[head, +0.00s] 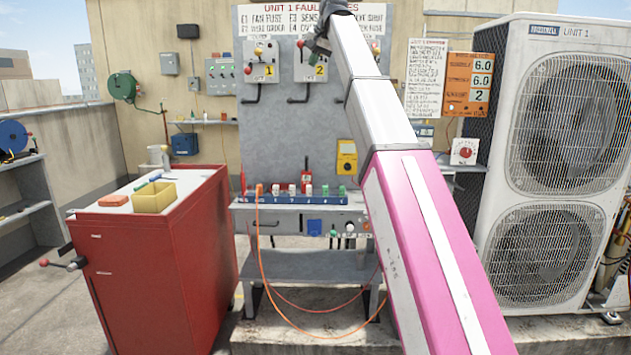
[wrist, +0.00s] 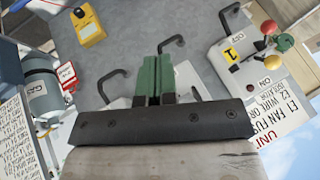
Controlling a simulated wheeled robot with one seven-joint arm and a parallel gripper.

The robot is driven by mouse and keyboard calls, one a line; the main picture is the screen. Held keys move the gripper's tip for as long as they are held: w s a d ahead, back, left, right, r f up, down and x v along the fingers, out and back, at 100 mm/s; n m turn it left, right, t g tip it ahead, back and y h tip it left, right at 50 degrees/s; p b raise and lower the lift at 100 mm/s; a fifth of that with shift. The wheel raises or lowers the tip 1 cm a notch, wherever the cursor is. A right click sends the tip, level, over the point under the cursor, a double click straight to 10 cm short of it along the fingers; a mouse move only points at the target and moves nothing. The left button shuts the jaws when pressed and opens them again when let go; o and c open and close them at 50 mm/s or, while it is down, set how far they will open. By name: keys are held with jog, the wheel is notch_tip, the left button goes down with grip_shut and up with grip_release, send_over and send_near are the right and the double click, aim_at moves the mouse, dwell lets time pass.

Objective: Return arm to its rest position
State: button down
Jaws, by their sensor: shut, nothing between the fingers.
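My arm is extended up and forward across the right of centre in the head view. My gripper (head: 311,58) is at its far end, high in front of the grey fault panel (head: 270,130), close to the switch box marked 2 (head: 313,74). The wrist view shows my gripper (wrist: 157,62) with its green fingers pressed together and nothing between them. Whether the fingers touch the panel or box cannot be told. My arm hides part of the panel's right side.
A bench shelf (head: 300,265) with hanging orange cable (head: 262,260) is below the panel. A large condenser (head: 555,170) stands close at right. Bare floor (head: 40,300) shows at lower left.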

jog(key=s+d+f+g+h, duration=0.1)
jog(key=s+d+f, duration=0.15)
jog(key=f, duration=1.35)
jog(key=s+d+f+g+h, duration=0.1)
jog(key=d+f, duration=0.3)
jog(key=f, duration=1.2)
jog(key=s+d+f+g, duration=0.1)
jog(key=d+f, duration=0.3)
jog(key=f, duration=1.3)
jog(key=s+d+f+g, duration=0.1)
jog(key=s+d+f, duration=0.2)
jog(key=s+f, duration=0.5)
jog(key=s+d+f+g+h, duration=0.1)
jog(key=s+d+f, duration=0.2)
jog(key=s+f, duration=0.6)
jog(key=s+d+f+n+h, duration=0.1)
jog(key=s+d+f, duration=0.2)
jog(key=s+f, duration=0.6)
notch_tip(320, 180, down, 5)
jog(key=shift+s+r+g, duration=0.15)
jog(key=shift+s+g, duration=0.1)
jog(key=shift+g, duration=0.15)
